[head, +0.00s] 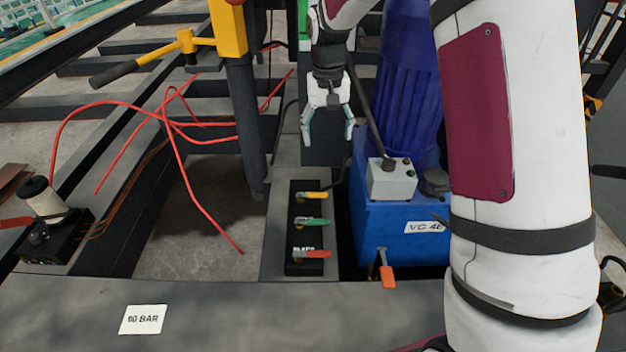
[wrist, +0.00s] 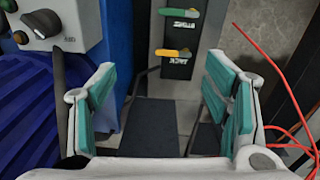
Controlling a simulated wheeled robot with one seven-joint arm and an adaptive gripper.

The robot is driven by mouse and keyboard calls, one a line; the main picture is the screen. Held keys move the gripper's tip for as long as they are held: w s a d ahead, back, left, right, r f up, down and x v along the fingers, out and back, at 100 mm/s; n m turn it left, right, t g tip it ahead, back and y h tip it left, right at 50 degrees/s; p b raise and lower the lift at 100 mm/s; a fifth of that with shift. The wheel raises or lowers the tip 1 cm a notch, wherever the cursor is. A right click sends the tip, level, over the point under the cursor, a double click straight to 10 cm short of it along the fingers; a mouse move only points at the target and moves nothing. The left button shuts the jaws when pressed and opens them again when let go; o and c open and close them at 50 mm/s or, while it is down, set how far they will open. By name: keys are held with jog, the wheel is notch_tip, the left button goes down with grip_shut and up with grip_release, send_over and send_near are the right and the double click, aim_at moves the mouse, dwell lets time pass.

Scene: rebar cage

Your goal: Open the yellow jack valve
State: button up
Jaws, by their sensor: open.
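The yellow jack valve (head: 313,195) is the top handle on a black valve panel (head: 304,236), lying across the panel with its free end toward the right. In the wrist view the yellow valve (wrist: 174,53) lies ahead, above the "JACK" label, which appears upside down. My gripper (head: 329,136) is open and empty, above and behind the panel in the head view, apart from the handle. In the wrist view its teal-padded fingers (wrist: 163,90) are spread wide, with the yellow handle beyond them.
A green handle (head: 311,221) and a red handle (head: 312,254) sit below the yellow one. A blue pump unit (head: 402,222) with a grey control box (head: 391,180) stands close on the right.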

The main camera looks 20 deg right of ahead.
jog(key=p, duration=0.2)
send_near(317, 195)
jog(key=shift+m, duration=0.4)
notch_tip(317, 195, down, 8)
jog(key=b, duration=0.5)
jog(key=shift+w+d, duration=0.1)
jog(key=shift+d, duration=0.05)
jog(key=shift+r, duration=0.1)
grip_shut()
